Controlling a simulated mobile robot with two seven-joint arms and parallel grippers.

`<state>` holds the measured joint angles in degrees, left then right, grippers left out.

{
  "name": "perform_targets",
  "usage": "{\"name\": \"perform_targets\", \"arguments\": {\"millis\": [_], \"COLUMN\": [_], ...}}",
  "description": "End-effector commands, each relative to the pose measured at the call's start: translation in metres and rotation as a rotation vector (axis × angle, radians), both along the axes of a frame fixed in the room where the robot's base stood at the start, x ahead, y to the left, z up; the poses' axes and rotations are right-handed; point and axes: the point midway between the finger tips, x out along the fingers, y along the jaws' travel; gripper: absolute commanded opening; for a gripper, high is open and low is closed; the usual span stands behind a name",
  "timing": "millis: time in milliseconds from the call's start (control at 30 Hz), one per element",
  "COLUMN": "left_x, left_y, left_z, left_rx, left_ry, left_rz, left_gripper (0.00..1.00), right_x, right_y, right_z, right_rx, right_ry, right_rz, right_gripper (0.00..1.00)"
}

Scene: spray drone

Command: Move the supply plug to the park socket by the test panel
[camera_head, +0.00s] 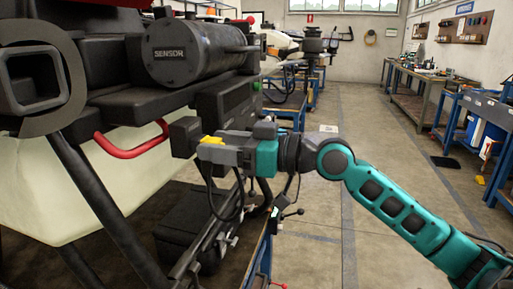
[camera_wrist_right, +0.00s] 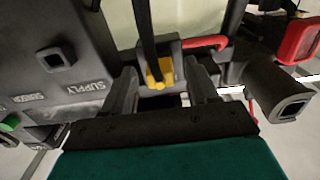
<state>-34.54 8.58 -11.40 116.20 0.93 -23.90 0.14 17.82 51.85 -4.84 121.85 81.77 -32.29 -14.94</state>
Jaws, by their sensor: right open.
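The supply plug, a grey body with a yellow latch (camera_wrist_right: 156,72), is between the two fingers of my right gripper (camera_wrist_right: 163,90) in the right wrist view. The fingers are apart, one on each side of it. A black cable (camera_wrist_right: 145,28) crosses there. In the head view my right gripper (camera_head: 208,152) is beside the yellow latch (camera_head: 212,140), close to a dark block (camera_head: 185,137). Whether the plug is seated in anything is hidden. The dark test panel (camera_wrist_right: 90,55) has a square opening (camera_wrist_right: 55,59) that looks empty, near the label SUPPLY. My left gripper is not in view.
The sensor cylinder (camera_head: 195,52) is above my right gripper. A red handle (camera_head: 130,142) crosses the pale tank (camera_head: 90,180) to the left. Cables (camera_head: 238,200) hang below the gripper. The floor (camera_head: 340,150) to the right is mostly clear, with workbenches (camera_head: 425,95) beyond.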

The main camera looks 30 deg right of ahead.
Motion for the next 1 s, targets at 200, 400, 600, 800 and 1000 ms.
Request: {"name": "perform_targets", "arguments": {"millis": [200,400,600,800,1000], "left_x": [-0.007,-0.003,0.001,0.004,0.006], "left_y": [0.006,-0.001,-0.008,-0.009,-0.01], "left_z": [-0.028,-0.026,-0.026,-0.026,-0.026], "left_rx": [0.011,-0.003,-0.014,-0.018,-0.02], "left_ry": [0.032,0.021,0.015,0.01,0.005], "left_rz": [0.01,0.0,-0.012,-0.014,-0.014], "left_gripper": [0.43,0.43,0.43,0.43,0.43], "right_x": [-0.022,-0.041,-0.058,-0.077,-0.091], "right_y": [-0.019,-0.036,-0.052,-0.068,-0.081], "right_z": [-0.005,-0.005,-0.004,-0.002,0.0], "right_rx": [-0.005,-0.003,0.002,0.003,0.002], "right_ry": [0.003,0.003,0.003,0.0,-0.001], "right_rz": [-0.001,-0.001,-0.001,-0.001,-0.001], "right_gripper": [0.58,0.58,0.58,0.58,0.58]}}
